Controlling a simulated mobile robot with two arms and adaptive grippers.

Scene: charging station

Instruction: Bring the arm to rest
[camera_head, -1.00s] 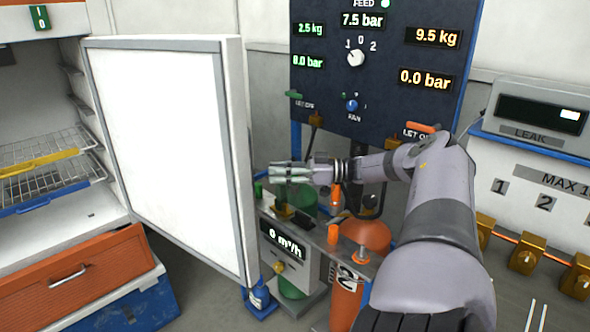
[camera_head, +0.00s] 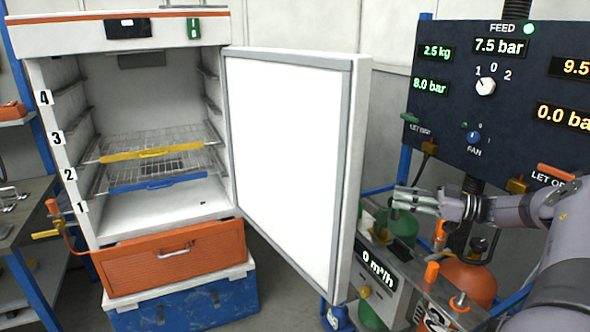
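My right arm (camera_head: 572,220) comes in from the right edge and reaches left across the front of the charging station. My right gripper (camera_head: 398,199) points left, in front of a green cylinder (camera_head: 403,228) and below the dark control panel (camera_head: 480,95). Its fingers look close together, but they are too small to tell whether they are shut or hold anything. The open white door (camera_head: 290,150) of the cabinet stands just left of the fingertips. My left gripper is not in view.
The cabinet holds wire shelves with a yellow front (camera_head: 138,154) and a blue front (camera_head: 155,184). An orange drawer (camera_head: 180,257) and a blue chest (camera_head: 185,305) are below. A flow meter box (camera_head: 378,275) and an orange cylinder (camera_head: 470,280) stand under my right arm.

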